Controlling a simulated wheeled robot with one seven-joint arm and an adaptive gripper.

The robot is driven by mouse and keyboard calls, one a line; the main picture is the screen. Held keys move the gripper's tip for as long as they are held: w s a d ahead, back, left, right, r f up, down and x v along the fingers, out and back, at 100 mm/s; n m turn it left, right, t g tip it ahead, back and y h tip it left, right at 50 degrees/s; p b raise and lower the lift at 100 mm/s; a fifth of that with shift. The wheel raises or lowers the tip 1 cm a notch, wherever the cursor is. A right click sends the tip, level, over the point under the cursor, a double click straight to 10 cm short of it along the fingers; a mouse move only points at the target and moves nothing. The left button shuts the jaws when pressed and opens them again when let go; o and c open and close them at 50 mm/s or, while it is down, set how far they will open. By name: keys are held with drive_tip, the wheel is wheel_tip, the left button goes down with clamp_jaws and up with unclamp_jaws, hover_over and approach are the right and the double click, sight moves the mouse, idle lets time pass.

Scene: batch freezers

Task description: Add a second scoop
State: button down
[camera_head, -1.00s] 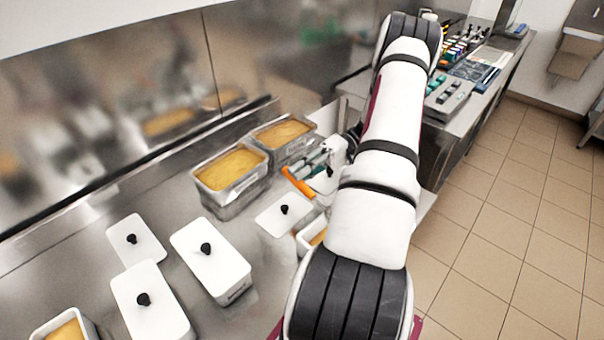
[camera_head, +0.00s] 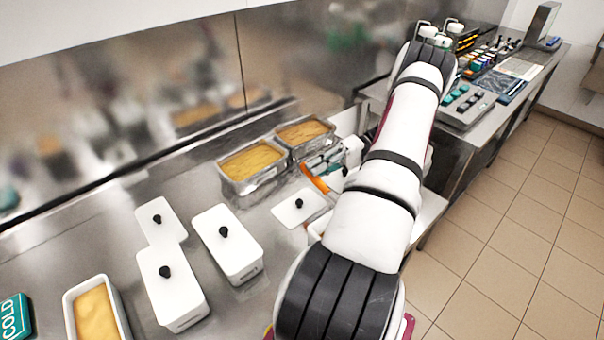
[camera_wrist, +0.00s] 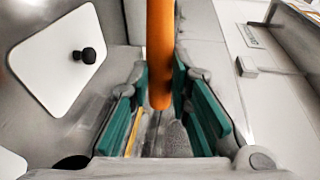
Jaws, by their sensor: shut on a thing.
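My gripper (camera_head: 328,160) is shut on an orange handle (camera_head: 314,180), presumably the scoop's. In the wrist view the orange handle (camera_wrist: 160,45) stands between the green finger pads of my gripper (camera_wrist: 160,100); the tool's working end cannot be made out. My gripper is just right of two steel pans of yellow ice cream, the nearer pan (camera_head: 262,187) and the farther pan (camera_head: 333,132). An open white tub (camera_head: 70,304) with yellow ice cream is at the lower left. Another white tub (camera_head: 315,229) is mostly hidden behind my arm.
Two lidded white tubs, one nearer (camera_head: 180,310) and one farther (camera_head: 235,258), stand on the steel counter. Loose white lids lie behind them (camera_head: 152,212) and near my gripper (camera_head: 289,211). A teal COLD sign (camera_head: 14,318) is far left.

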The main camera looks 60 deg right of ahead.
sight(309, 174)
drive_tip(key=shift+s+r, duration=0.1)
drive_tip(key=g+h+p, duration=0.1)
drive_tip(key=h, duration=0.1)
drive_tip(key=r+g+h+p, duration=0.1)
drive_tip(key=a+r+h+p, duration=0.1)
drive_tip(key=h, duration=0.1)
drive_tip(key=shift+w+a+r+n+g+h, duration=0.1)
drive_tip(key=shift+w+n+g+h, duration=0.2)
drive_tip(key=shift+w+g, duration=0.1)
drive_tip(key=h, duration=0.1)
drive_tip(key=g+h, duration=0.1)
drive_tip(key=a+h, duration=0.1)
drive_tip(key=shift+w+r+h, duration=0.25)
drive_tip(key=shift+r+h, duration=0.05)
drive_tip(key=shift+w+a+r+g+h, duration=0.15)
drive_tip(key=shift+a+g+h, duration=0.2)
drive_tip(key=shift+g+h, duration=0.35)
drive_tip(key=r+h, duration=0.1)
drive_tip(key=h, duration=0.1)
drive_tip(key=a+r+g+h, duration=0.1)
drive_tip(key=h, duration=0.1)
drive_tip(key=shift+w+r+n+p, duration=0.1)
drive_tip(key=shift+r+n+p, duration=0.2)
drive_tip(key=shift+r, duration=0.05)
